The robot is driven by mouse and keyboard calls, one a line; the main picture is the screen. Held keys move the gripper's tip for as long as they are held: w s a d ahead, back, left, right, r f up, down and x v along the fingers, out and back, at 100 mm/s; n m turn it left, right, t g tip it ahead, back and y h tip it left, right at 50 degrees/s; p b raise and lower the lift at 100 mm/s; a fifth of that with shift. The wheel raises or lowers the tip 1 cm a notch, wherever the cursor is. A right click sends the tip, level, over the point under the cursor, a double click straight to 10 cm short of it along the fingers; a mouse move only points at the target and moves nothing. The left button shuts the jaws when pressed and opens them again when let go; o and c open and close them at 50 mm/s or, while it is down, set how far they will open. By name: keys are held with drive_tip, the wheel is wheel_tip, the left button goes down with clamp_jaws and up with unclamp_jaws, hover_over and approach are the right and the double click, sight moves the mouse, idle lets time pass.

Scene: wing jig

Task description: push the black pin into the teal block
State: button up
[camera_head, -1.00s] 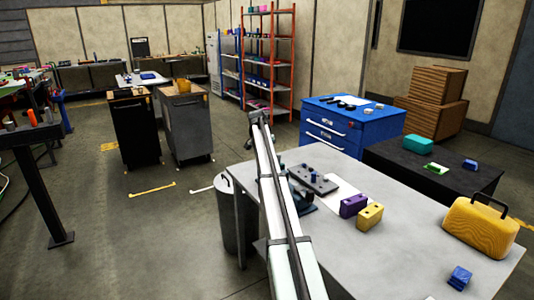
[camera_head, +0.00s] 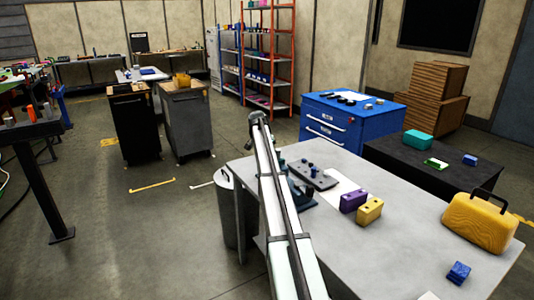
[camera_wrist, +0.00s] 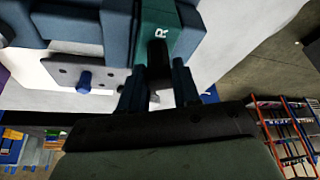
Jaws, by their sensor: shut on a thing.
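In the wrist view, a teal block (camera_wrist: 181,18) marked with a letter R is at the top, joined to dark blue fixture parts. The black pin (camera_wrist: 157,53) shows as a short dark piece against the teal block's near face. How deep it sits cannot be told. My gripper (camera_wrist: 159,80) is just below the block, its two dark fingers on either side of the pin's line, shut on the pin. In the head view, my arm covers the gripper and most of the fixture (camera_head: 304,196).
A grey plate (camera_head: 313,177) with blue pegs lies beside the fixture. A purple block (camera_head: 353,201), a yellow block (camera_head: 369,211), a yellow case (camera_head: 480,222) and a small blue block (camera_head: 458,273) stand on the grey table (camera_head: 400,250). Its middle is clear.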

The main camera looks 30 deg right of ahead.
drive_tip(key=o, duration=1.1)
drive_tip(key=v, duration=1.4)
drive_tip(key=shift+w, duration=0.1)
drive_tip(key=shift+d, duration=0.1)
wheel_tip(320, 180, up, 7)
drive_tip(key=shift+f, duration=0.1)
